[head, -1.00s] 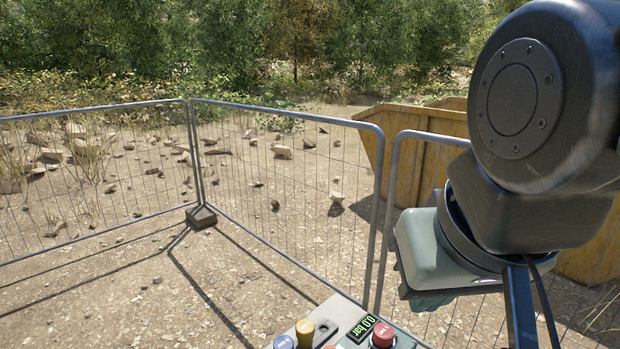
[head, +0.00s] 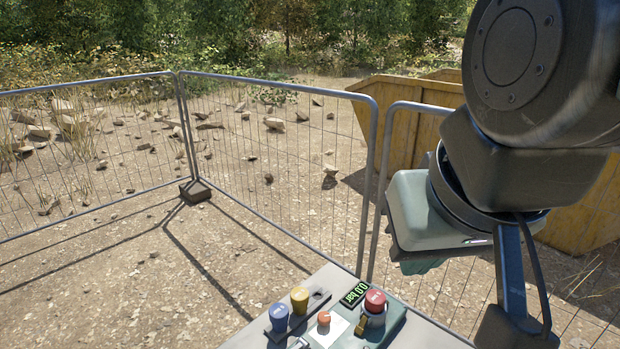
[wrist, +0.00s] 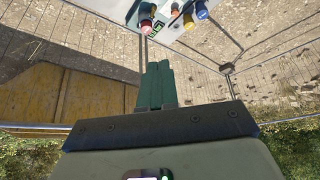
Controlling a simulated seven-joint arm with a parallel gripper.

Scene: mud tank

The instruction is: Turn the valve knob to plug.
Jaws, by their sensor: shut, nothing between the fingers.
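A control panel (head: 412,327) stands at the bottom of the head view. It carries a red knob (head: 375,302) with a yellow tab (head: 362,324) beside its base, a small orange button (head: 324,318), and blue (head: 279,316) and yellow (head: 299,300) capped pieces. A green display (head: 355,294) reads 0.0 bar. I cannot tell which piece is the valve knob or read its markings. The red knob also shows in the wrist view (wrist: 147,22). My gripper (wrist: 158,66) is shut and empty, its green fingers apart from the panel, above and right of it in the head view.
Wire mesh fence panels (head: 270,165) stand behind the control panel, with a dark foot block (head: 195,191) at their corner. A yellow skip (head: 405,125) stands beyond them. Stony ground and bushes lie farther back. The air above the panel is clear.

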